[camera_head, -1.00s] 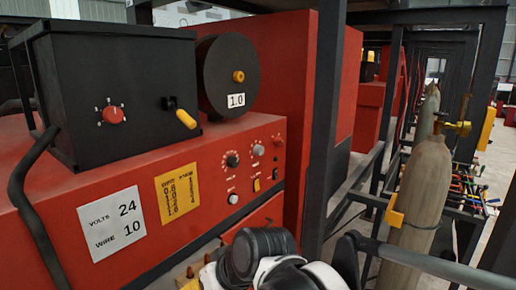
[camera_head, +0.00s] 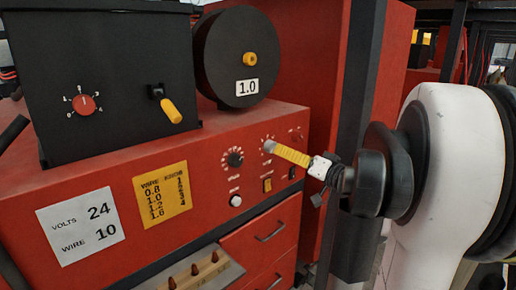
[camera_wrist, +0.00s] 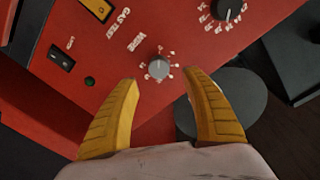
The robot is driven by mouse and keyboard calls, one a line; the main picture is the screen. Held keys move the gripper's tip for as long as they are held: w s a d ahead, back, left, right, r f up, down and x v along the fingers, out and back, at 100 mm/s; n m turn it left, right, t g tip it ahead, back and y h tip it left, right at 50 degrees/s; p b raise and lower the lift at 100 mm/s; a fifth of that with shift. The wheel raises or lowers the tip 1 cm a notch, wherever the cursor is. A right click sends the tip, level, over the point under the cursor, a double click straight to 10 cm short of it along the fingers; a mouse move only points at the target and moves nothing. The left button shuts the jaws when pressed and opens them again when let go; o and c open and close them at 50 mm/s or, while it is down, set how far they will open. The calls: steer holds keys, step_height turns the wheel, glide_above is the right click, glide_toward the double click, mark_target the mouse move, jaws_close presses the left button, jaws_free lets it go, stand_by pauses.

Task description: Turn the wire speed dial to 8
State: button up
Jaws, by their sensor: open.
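The small grey dial (camera_wrist: 158,66), with white marks around it and a "WIRE" label beside it, sits on the red panel. In the wrist view it lies just beyond and between my fingertips. My gripper (camera_wrist: 161,88) is open, its two yellow fingers on either side of the dial's line, with nothing held between them. The dial's pointer setting is too small to read.
A black dial (camera_head: 235,157) sits left of the grey one; switches lie below. A black box (camera_head: 100,75) with a red dial (camera_head: 84,104) and yellow-handled lever (camera_head: 171,110) stands above. A white sheet (camera_head: 80,222) reads "VOLTS 24, WIRE 10"; a yellow chart (camera_head: 163,195) hangs beside it.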

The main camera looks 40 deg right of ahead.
mark_target(273, 148)
steer(key=w, duration=0.6)
steer(key=shift+w, duration=0.2)
steer(key=c, duration=1.2)
